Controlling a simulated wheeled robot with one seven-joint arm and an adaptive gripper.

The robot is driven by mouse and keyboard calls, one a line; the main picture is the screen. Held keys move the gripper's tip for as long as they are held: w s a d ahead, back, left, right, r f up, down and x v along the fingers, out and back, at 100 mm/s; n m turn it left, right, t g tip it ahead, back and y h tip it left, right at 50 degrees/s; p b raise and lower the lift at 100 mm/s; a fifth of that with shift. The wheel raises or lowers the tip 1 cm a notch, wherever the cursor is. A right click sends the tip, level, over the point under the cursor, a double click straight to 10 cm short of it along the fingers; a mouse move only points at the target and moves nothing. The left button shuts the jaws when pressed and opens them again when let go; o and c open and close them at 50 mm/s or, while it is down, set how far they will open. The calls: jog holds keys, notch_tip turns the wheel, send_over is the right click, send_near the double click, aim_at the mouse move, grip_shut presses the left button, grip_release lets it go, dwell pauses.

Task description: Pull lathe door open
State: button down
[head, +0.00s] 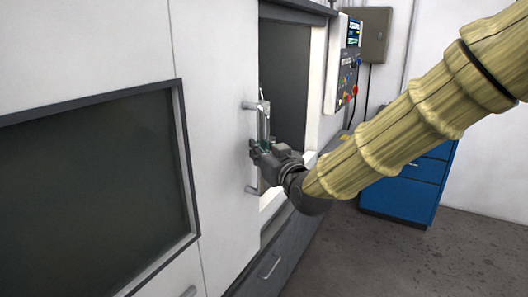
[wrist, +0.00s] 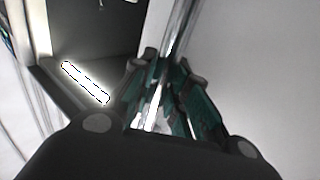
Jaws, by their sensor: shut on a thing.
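The white lathe door (head: 215,110) fills the left of the head view, with a large dark window (head: 95,185) in it. A vertical metal bar handle (head: 251,106) stands near the door's right edge. My gripper (head: 258,152) is shut on the handle at about its middle. In the wrist view the shiny handle bar (wrist: 182,30) runs up from between the green-padded fingers of my gripper (wrist: 160,88). Right of the door's edge an opening (head: 287,85) shows the dark machine interior. The fingers hide the middle of the handle.
A control panel (head: 346,75) with a screen and buttons is right of the opening. A grey box (head: 375,35) hangs on the wall behind. A blue drawer cabinet (head: 405,185) stands on the right behind my arm. Grey floor (head: 400,260) is clear at lower right.

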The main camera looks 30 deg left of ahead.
jog(key=shift+r, duration=0.1)
jog(key=c, duration=1.4)
grip_release()
jog(key=shift+o, duration=0.2)
jog(key=v, duration=1.2)
